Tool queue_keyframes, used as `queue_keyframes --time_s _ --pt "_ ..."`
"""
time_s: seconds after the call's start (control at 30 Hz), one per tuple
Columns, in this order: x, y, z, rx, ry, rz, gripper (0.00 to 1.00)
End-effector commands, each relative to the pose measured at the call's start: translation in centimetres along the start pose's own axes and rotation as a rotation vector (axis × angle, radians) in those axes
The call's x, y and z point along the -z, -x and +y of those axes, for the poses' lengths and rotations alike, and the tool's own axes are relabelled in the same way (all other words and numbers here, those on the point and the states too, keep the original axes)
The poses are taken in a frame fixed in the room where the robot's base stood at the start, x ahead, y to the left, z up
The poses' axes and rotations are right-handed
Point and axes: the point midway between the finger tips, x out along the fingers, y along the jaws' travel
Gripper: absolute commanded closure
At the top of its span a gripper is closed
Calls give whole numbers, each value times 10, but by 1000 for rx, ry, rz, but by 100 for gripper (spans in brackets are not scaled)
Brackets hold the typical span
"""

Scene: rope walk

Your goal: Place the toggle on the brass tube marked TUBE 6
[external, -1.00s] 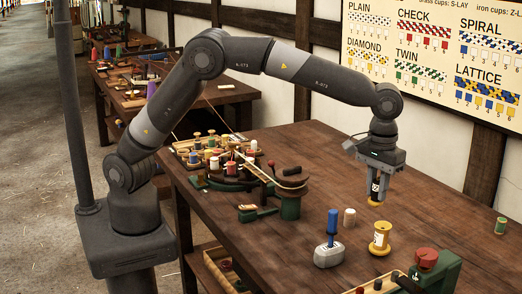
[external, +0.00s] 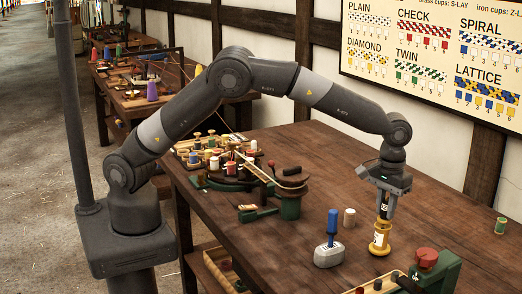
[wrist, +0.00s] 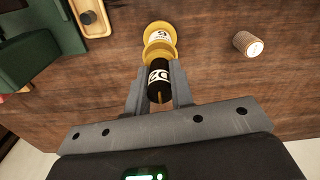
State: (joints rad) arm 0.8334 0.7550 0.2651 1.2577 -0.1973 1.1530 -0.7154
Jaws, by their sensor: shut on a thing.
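My gripper (external: 386,208) is shut on the toggle (external: 385,211), a black cylinder with white marking, held upright. In the wrist view the toggle (wrist: 158,80) sits between my two fingers (wrist: 158,88). The brass tube (external: 380,240), yellow with a white label, stands on the bench right below the toggle. In the wrist view the tube (wrist: 160,42) lies just past the toggle's far end and partly behind it. The toggle's lower end meets or overlaps the tube's top; I cannot tell whether it touches. The tube's number is not readable.
A green fixture with a red knob (external: 427,258) and a wooden tray (external: 378,286) are in front. A green spool (external: 501,225) stands far right.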

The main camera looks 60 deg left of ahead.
Motion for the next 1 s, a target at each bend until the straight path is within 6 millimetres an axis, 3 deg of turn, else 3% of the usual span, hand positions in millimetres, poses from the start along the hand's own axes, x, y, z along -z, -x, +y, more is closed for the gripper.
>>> queue_keyframes --time_s 0.17,0.2,0.43,0.77,1.0 --pt "0 -3 0 1 0 -1 100" --pt "0 -3 0 1 0 -1 77" --pt "0 -3 0 0 0 -1 58" --pt "0 3 0 -1 0 1 57" --pt "0 45 0 -3 1 2 57"
